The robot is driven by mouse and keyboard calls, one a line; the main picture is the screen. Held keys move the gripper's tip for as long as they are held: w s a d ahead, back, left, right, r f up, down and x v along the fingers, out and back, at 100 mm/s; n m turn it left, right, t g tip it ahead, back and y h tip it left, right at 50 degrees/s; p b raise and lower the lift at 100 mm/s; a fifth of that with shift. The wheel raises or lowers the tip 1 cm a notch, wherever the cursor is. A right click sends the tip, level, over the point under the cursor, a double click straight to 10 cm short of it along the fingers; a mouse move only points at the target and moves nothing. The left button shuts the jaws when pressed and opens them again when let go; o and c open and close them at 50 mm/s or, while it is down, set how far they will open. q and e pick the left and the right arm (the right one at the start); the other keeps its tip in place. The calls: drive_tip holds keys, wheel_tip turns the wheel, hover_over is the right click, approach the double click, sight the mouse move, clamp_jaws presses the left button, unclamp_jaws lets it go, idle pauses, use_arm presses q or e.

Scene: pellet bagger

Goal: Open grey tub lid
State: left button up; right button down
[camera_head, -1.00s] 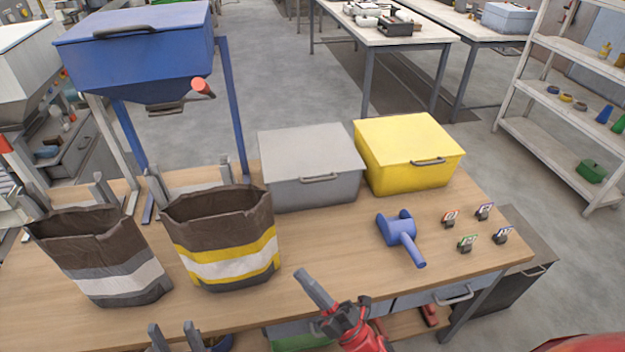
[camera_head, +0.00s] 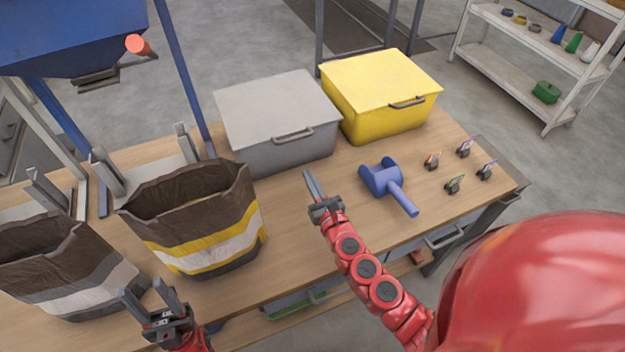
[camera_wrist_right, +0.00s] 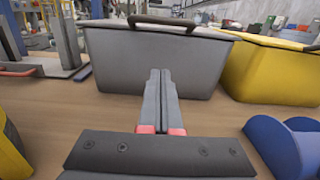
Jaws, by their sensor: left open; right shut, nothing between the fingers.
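The grey tub (camera_head: 285,152) stands on the wooden bench with its flat grey lid (camera_head: 278,104) closed. A handle (camera_head: 293,136) runs along the lid's front edge. In the right wrist view the tub's front wall (camera_wrist_right: 120,62) is straight ahead and its handle (camera_wrist_right: 161,22) shows above. My right gripper (camera_head: 312,182) is shut and empty, in front of the tub and below its handle, apart from it. The right wrist view shows its closed fingers (camera_wrist_right: 160,78). My left gripper (camera_head: 152,296) is open and empty at the bench's front edge, before the striped bags.
A yellow tub (camera_head: 385,110) stands right of the grey one. A blue scoop (camera_head: 386,180) and several small tags (camera_head: 455,183) lie to the right. Two open bags, one yellow-striped (camera_head: 205,240), stand left. A blue hopper (camera_head: 65,35) rises behind them.

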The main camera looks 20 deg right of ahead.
drive_tip(key=w+r+p, duration=0.4)
drive_tip(key=w, duration=0.2)
drive_tip(key=shift+a, duration=0.2)
drive_tip(key=shift+w, duration=0.1)
